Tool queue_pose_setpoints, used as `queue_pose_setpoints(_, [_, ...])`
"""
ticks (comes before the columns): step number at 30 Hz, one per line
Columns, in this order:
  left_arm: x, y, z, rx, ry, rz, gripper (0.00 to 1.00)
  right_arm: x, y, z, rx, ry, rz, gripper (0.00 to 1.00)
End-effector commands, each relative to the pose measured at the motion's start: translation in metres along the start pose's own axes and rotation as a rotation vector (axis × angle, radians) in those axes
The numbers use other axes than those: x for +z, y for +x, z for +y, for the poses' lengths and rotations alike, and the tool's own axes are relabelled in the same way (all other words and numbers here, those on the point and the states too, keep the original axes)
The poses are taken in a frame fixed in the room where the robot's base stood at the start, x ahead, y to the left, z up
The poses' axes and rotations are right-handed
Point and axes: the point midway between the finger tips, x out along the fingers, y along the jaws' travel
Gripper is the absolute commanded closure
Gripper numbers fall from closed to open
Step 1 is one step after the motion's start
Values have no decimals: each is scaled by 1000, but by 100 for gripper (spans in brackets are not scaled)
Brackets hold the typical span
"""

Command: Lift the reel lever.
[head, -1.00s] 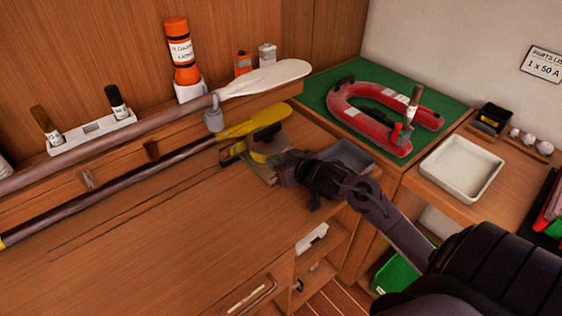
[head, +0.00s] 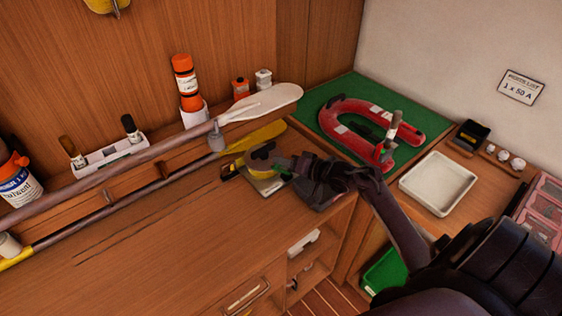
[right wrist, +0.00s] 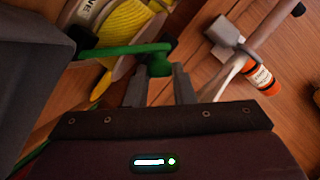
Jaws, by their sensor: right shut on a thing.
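The reel (head: 262,158), wound with yellow line, stands on a small base at the back of the workbench. Its yellow line (right wrist: 128,28) fills the top left of the right wrist view. The green reel lever (right wrist: 112,50) runs across that view from the reel to a green knob. My right gripper (right wrist: 160,72) is shut on the lever at this knob, with one finger on each side. In the head view my right gripper (head: 290,166) is just right of the reel and hides part of the lever. My left gripper is not in view.
A red horseshoe float (head: 348,115) lies on the green mat (head: 318,100). The bench front (head: 170,265) is clear.

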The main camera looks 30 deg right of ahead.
Motion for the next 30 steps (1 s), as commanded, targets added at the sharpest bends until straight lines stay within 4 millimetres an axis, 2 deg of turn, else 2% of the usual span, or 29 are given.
queue_pose_setpoints(7, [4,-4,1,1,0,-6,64,-5,-2,2,-27,63,1,100])
queue_pose_setpoints(21, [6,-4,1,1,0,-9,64,-6,-2,4,-31,75,2,100])
queue_pose_setpoints(22, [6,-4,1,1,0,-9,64,-6,-2,4,-31,75,2,76])
queue_pose_setpoints(27, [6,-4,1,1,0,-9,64,-6,-2,3,-31,75,2,56])
queue_pose_setpoints(30, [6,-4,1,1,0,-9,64,-6,-2,3,-30,74,1,56])
